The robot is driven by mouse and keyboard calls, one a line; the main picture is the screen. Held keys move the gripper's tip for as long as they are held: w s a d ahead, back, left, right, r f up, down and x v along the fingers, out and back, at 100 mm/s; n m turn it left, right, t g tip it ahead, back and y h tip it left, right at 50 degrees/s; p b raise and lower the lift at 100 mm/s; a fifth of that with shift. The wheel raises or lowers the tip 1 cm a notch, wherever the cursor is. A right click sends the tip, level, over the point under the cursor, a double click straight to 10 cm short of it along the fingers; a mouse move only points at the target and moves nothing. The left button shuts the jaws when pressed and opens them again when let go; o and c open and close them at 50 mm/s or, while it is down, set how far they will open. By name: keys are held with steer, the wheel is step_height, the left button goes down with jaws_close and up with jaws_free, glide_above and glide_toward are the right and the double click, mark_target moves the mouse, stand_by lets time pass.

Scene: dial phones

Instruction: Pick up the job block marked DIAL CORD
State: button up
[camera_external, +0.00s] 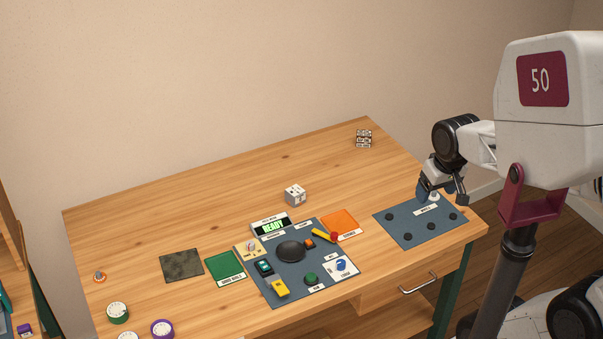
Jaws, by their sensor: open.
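Two pale blocks with dark markings stand on the wooden table. One white block (295,195) is near the middle, behind the display reading READY. Another block with dark bands (364,138) is near the back right corner. The lettering on both is too small to read, so I cannot tell which is marked DIAL CORD. My gripper (442,197) is open, low over the blue-grey mat at the right, apart from both blocks. A small whitish thing (434,196) shows at its fingers; I cannot tell whether they touch it.
The right mat (408,218) has several dark round spots. A larger mat (262,293) in front holds a black dish (291,251) and small coloured items. Green (226,269), orange (339,225) and dark (181,265) squares lie around. Round pieces (118,312) stand front left. The back left is clear.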

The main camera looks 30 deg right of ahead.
steer(key=w+d+f+m+y, duration=0.2)
steer(key=w+m, duration=0.2)
steer(key=w, duration=0.8)
steer(key=w+d+f+m+y, duration=0.1)
steer(key=w+d+m+y, duration=0.25)
steer(key=w, duration=0.75)
steer(key=w+d+f+m+y, duration=0.15)
steer(key=w+m, duration=0.35)
steer(key=w, duration=0.7)
steer(key=m+t+y, duration=0.4)
steer(key=m+t, duration=0.1)
steer(key=m, duration=0.7)
glide_toward(364, 137)
steer(key=w+f, duration=0.2)
steer(key=w, duration=0.1)
steer(key=shift+a+f, duration=0.2)
steer(key=shift+f, duration=0.1)
steer(key=shift+s, duration=0.1)
steer(key=shift+x, duration=1.35)
steer(key=shift+x, duration=2.55)
